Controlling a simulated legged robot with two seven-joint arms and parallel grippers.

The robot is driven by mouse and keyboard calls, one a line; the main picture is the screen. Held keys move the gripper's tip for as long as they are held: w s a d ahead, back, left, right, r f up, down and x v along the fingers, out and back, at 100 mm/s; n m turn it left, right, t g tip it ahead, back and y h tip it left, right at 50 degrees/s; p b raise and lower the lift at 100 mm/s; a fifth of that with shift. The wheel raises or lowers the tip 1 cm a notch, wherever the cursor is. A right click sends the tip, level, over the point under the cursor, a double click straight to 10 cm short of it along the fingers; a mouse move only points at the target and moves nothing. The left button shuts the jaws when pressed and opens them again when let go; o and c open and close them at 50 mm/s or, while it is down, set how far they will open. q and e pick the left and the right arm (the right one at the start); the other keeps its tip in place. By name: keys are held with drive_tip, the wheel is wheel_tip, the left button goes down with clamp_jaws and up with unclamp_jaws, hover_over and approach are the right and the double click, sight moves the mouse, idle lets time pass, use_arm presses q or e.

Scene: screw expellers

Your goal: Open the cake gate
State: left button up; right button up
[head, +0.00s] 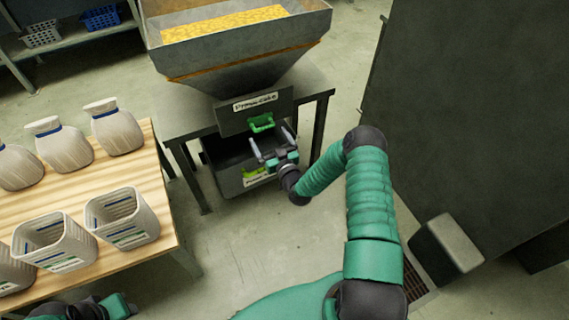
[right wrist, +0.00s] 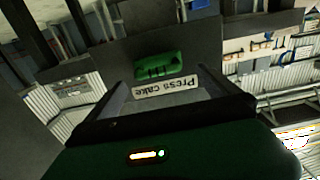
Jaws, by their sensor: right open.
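The cake gate is a dark plate (head: 232,124) on the front of the hopper, with a "Press cake" label (head: 255,102) and a green handle (head: 262,122). My right gripper (head: 271,142) is open and empty just below and in front of the handle, its two fingers apart and pointing up towards it. In the right wrist view the green handle (right wrist: 158,67) and the upside-down label (right wrist: 165,86) lie ahead, beyond the gripper body. I see no contact with the handle. My left gripper (head: 112,306) shows only partly at the bottom left edge.
The hopper (head: 235,55) holds yellow grain and stands on a dark table (head: 315,85). A dark bin (head: 225,180) is below the gate. A wooden table (head: 150,215) with several sacks and baskets is at left. A large dark cabinet (head: 480,110) is at right.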

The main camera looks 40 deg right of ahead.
drive_tip(key=p+v, duration=0.4)
drive_tip(key=v, duration=0.9)
drive_tip(key=shift+p, duration=0.4)
drive_tip(key=shift+r, duration=0.1)
drive_tip(key=p+v, duration=0.2)
drive_tip(key=v, duration=1.4)
drive_tip(key=shift+s+a+p, duration=0.25)
drive_tip(key=shift+s+p, duration=0.1)
drive_tip(key=shift+p, duration=0.05)
